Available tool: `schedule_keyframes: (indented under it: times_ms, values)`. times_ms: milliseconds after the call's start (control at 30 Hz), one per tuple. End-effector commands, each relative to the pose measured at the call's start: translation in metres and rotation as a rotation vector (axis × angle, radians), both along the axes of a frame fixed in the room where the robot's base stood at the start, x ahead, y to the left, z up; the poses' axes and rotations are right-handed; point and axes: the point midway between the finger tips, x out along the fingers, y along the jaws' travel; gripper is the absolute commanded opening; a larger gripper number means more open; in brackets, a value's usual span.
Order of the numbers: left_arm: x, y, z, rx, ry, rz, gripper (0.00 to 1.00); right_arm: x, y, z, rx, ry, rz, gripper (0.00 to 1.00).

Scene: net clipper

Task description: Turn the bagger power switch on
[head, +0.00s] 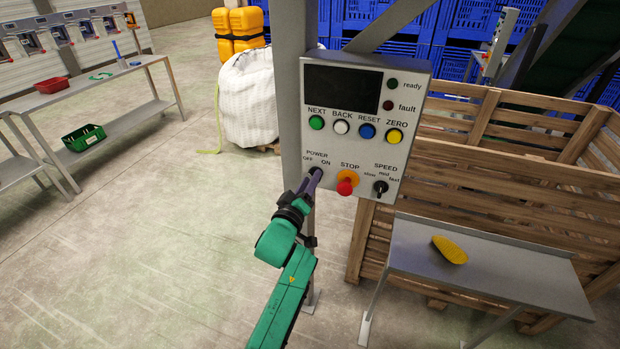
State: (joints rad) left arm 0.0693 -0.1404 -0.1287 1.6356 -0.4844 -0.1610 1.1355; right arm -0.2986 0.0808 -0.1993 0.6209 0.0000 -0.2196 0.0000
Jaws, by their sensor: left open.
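The bagger control panel (343,85) is a grey box on a post, with a dark display and a POWER switch marked OFF and ON at its lower left. The black power switch knob (316,171) is partly hidden by my gripper, so I cannot tell which way it points. My left gripper (314,177) is open, its purple fingers reaching up to the knob from below. I cannot tell whether the fingers touch it. My right gripper is not in view.
A red STOP button (345,188) and a SPEED knob (381,187) sit just right of the power switch. A grey side table (500,275) with a yellow object (449,250) stands lower right, before a wooden crate (480,190).

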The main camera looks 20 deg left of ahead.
Motion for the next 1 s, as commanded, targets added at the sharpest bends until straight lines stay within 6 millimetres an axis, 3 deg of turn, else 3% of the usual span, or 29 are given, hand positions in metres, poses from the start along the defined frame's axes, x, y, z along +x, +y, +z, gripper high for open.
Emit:
schedule_keyframes:
  times_ms: [267,400,1000]
  values:
    - [0.0042,-0.0004,-0.0004,0.000,0.000,0.000,0.44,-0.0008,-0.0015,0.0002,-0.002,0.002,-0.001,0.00]
    - [0.0040,-0.0005,-0.0004,0.001,0.000,0.000,0.00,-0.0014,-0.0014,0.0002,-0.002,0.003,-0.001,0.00]
    - [0.0039,-0.0008,0.0003,0.117,-0.008,-0.001,0.00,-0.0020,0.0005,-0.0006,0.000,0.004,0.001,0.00]
